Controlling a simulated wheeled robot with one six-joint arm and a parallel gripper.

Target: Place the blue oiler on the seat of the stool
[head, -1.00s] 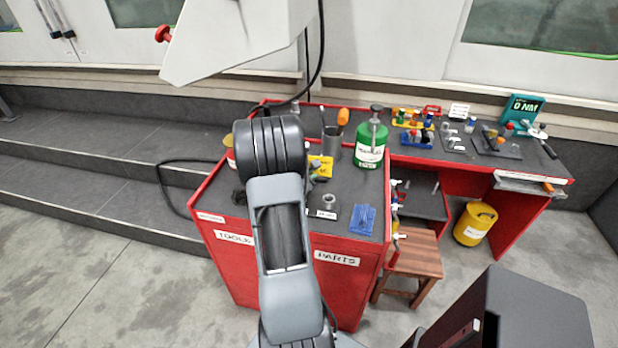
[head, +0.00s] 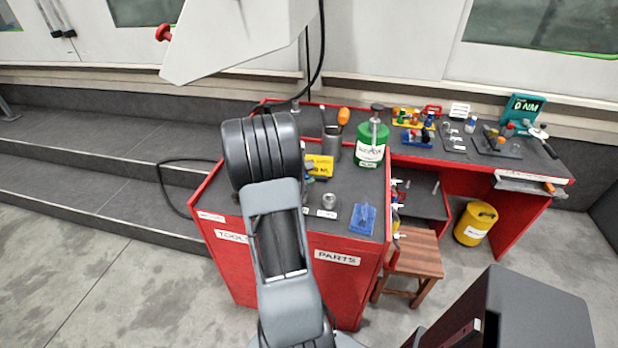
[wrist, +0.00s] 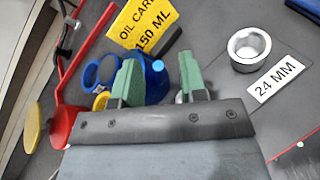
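The blue oiler (wrist: 154,82) shows in the wrist view, with its round body and blue loop handle beside the yellow label card. My gripper (wrist: 160,80) is open, its two green fingers apart on either side of part of the oiler. The left finger covers some of the oiler, and I cannot tell whether it touches it. In the head view my own arm hides the gripper and most of the oiler. The wooden stool (head: 418,255) stands on the floor right of the red cabinet, its visible seat bare.
The red cabinet (head: 338,278) carries a yellow card (head: 320,166), a metal socket (wrist: 249,47), a blue tray (head: 363,218) and a tall green canister (head: 371,145). A red object (wrist: 66,125) lies left of the gripper. A yellow bin (head: 476,224) stands behind the stool.

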